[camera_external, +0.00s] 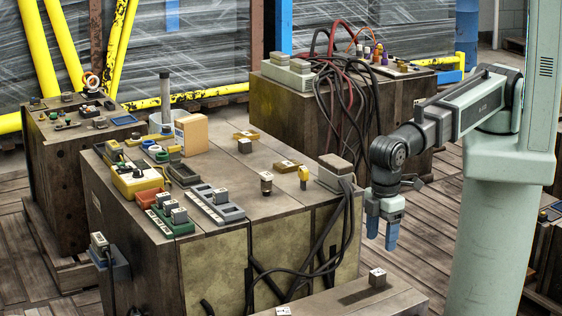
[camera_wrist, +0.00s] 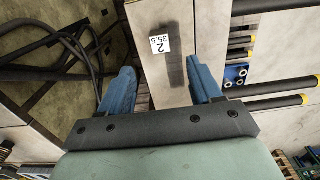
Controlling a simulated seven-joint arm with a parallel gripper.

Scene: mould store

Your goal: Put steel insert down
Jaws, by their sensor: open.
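My gripper (camera_external: 381,234) hangs fingers down in the external view, with its two blue fingers apart and nothing visible between them. In the wrist view, my gripper (camera_wrist: 161,72) also shows spread fingers. A small grey steel insert (camera_external: 377,278) with a white label on top stands upright on a low bench (camera_external: 345,299), below my fingers and apart from them.
A large mould block (camera_external: 225,225) left of the gripper carries a grey tray (camera_external: 222,208), a green tray (camera_external: 172,226) and several labelled small parts. Black cables (camera_external: 345,225) hang down its near side. Another labelled piece (camera_external: 283,310) shows at the bottom edge.

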